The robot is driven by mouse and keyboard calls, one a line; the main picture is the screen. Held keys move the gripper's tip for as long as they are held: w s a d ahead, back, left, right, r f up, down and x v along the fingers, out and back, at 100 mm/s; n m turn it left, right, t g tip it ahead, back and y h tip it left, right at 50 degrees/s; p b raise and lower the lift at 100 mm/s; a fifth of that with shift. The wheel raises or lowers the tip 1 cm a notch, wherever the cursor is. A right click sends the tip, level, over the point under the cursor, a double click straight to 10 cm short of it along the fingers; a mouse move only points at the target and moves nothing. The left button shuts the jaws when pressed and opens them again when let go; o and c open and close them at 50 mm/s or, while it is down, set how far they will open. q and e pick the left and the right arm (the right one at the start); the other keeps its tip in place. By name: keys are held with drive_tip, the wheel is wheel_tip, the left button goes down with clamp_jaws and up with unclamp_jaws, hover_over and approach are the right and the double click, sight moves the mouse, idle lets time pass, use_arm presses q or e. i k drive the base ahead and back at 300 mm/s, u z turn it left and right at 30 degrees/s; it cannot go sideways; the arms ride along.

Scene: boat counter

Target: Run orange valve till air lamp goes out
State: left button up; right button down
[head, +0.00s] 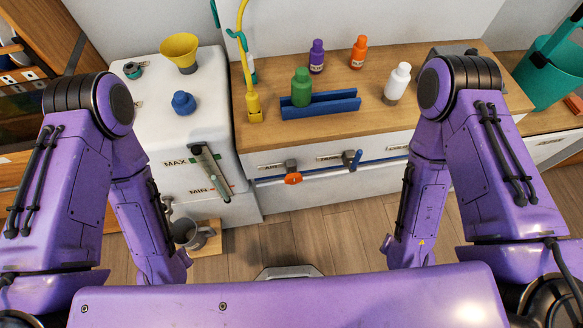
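The orange valve (292,178) is a small orange handle on the pipe along the counter's front, below a small grey block. I cannot make out an air lamp or whether one is lit. My two purple arms hang down at the left and right, well apart from the orange valve. Neither gripper can be seen.
A white tank (210,130) with a MAX/MIN sight tube (210,172) stands left. A yellow funnel (181,50) and blue knob (183,102) top it. Bottles and a blue rack (320,106) stand on the wooden counter (430,115). A grey mug (186,232) sits low left.

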sight(294, 177)
drive_tip(key=z, duration=2.5)
drive_tip(key=k, duration=1.15)
drive_tip(key=u, duration=1.5)
